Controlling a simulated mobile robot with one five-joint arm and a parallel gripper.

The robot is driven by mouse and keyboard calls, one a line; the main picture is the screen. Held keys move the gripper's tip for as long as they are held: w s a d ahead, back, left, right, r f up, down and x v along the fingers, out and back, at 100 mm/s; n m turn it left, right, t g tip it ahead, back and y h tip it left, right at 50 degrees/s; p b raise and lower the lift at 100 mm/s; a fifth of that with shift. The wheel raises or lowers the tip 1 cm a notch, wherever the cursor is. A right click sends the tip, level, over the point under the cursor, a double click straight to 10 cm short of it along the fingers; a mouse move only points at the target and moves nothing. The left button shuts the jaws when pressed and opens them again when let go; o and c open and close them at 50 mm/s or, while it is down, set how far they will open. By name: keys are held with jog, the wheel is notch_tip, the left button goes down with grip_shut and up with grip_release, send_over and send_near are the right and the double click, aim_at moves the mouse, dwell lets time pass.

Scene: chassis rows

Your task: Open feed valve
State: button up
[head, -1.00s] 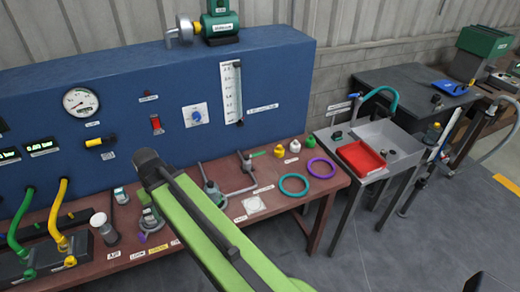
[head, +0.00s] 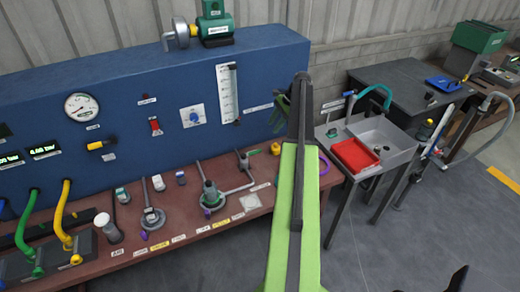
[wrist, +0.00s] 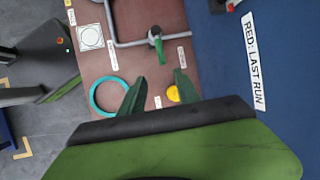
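A small valve (head: 243,160) stands on a grey pipe on the brown-red bench. In the wrist view the pipe valve (wrist: 157,42) shows a green handle, just above and between my fingertips in the picture. The labels are too small to read, so I cannot tell which is the feed valve. My gripper (wrist: 158,90) is open and empty, its dark green fingers apart. In the head view it is raised before the blue panel's right end, and my arm hides part of the bench.
A teal ring (wrist: 108,97) and a yellow piece (wrist: 173,93) lie near my fingers in the wrist view. The blue panel (head: 120,80) rises behind the bench. A sink stand with a red tray (head: 355,155) is on the right, with open floor in front.

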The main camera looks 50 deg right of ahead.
aim_at(257, 152)
jog(key=b+x, duration=1.4)
jog(key=x, duration=0.2)
jog(key=shift+d+f, duration=0.1)
jog(key=shift+f, duration=0.1)
jog(key=shift+w+f+b, duration=0.15)
jog(key=shift+f+b, duration=0.15)
jog(key=shift+b, duration=0.1)
jog(key=shift+r, duration=0.1)
jog(key=c, duration=0.8)
grip_shut()
jog(key=shift+a, duration=0.25)
